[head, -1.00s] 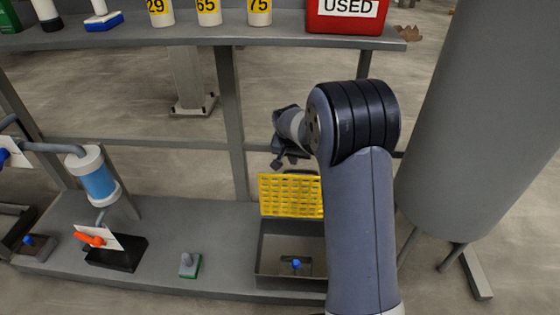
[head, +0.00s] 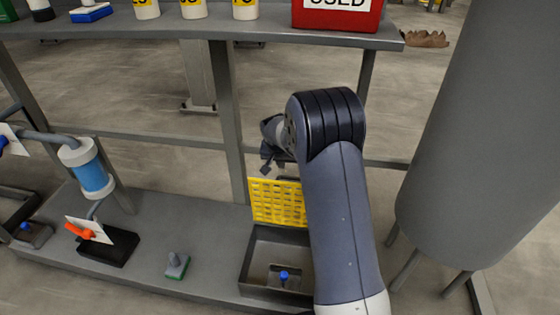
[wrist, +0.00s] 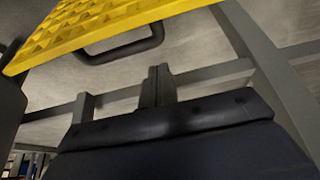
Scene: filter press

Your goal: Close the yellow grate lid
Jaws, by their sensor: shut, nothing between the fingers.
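The yellow grate lid (head: 277,202) stands raised at the back edge of a dark open box (head: 262,245) on the low bench. Part of the lid and box is hidden behind my arm. In the wrist view the yellow lid (wrist: 95,28) fills the upper left, and its dark loop handle (wrist: 125,48) hangs from its edge. My gripper (head: 266,166) is just above and behind the lid in the head view. In the wrist view my gripper (wrist: 157,75) has its fingers together and empty, below and right of the handle, apart from it.
Inside the box is a blue-topped fitting (head: 284,277). A green-based block (head: 176,266) and a black tray with an orange handle (head: 108,247) stand left on the bench. An upright post (head: 226,120) is close left of my gripper. A large grey tank (head: 470,130) stands right.

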